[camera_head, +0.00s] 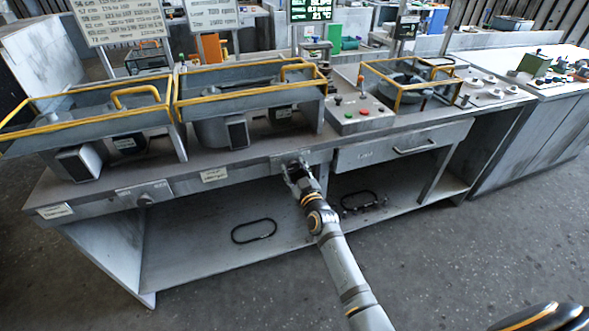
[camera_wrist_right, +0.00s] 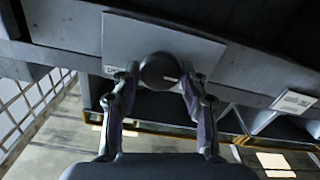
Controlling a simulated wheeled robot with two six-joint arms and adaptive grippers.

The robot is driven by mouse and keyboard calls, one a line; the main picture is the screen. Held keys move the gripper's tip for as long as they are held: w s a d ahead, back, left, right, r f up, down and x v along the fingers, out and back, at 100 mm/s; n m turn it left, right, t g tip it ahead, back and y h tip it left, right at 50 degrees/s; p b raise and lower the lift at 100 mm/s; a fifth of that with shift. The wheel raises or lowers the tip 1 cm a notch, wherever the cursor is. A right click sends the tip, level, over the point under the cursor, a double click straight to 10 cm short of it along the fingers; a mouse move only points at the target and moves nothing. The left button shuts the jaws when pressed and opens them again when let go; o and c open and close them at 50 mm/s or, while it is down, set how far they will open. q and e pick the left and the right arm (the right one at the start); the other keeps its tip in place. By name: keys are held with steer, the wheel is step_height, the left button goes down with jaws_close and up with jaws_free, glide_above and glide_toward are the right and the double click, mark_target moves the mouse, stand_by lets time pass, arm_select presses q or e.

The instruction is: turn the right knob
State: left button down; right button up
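The right knob is a dark round knob (camera_wrist_right: 160,70) on a light metal plate (camera_wrist_right: 205,48) in the right wrist view. In the head view my right gripper (camera_head: 294,170) is at its plate on the front edge of the bench (camera_head: 225,156) and hides most of the knob. In the wrist view my right gripper (camera_wrist_right: 161,76) has one finger on each side of the knob, with the tips very close to its sides. The fingers look open around it; firm contact cannot be made out. My left gripper is not in view.
Another knob (camera_head: 145,199) sits farther left on the same bench front. A drawer with a handle (camera_head: 414,147) is to the right. Yellow-railed housings (camera_head: 245,80) and a button box (camera_head: 358,113) stand on top. The lower shelf (camera_head: 210,255) holds a dark loop (camera_head: 254,231).

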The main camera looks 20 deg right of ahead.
steer(key=c, duration=0.6)
steer(key=shift+m, duration=1.4)
steer(key=o, duration=1.2)
steer(key=shift+c, duration=0.2)
steer(key=shift+s, duration=0.15)
steer(key=s, duration=1.1)
steer(key=shift+s+d, duration=0.25)
steer(key=shift+s, duration=0.15)
